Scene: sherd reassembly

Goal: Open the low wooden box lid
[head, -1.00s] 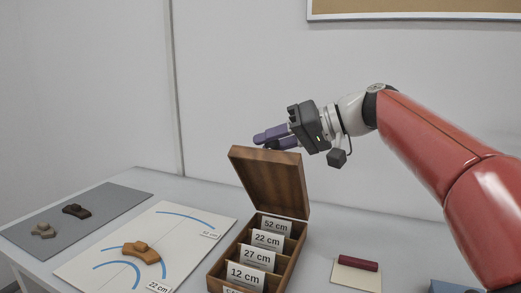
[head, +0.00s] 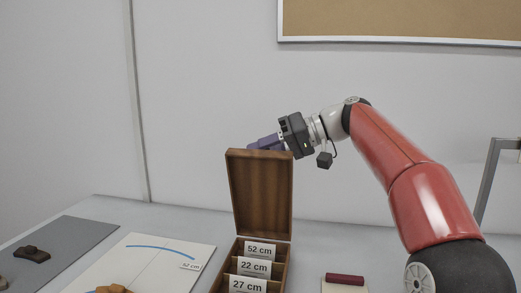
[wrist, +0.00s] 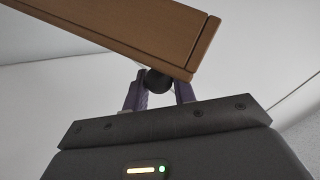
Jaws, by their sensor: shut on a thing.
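The low wooden box (head: 284,268) stands on the table, its lid (head: 260,195) raised about upright at the back and its inner face towards me. Its compartments hold cards marked 52 cm, 22 cm and 27 cm; the front of the box is cut off by the picture's lower edge. My gripper (head: 264,146) is at the lid's top edge, partly hidden behind it. In the wrist view, its purple fingers are shut on a dark round knob (wrist: 158,80) at the edge of the lid (wrist: 130,30).
Left of the box lie a white board (head: 140,262) with blue arcs and an orange-brown sherd (head: 114,289), and a grey mat (head: 62,240) with a dark sherd (head: 32,254). A dark red bar (head: 345,279) lies on a pale pad to the right. A corkboard (head: 400,20) hangs behind.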

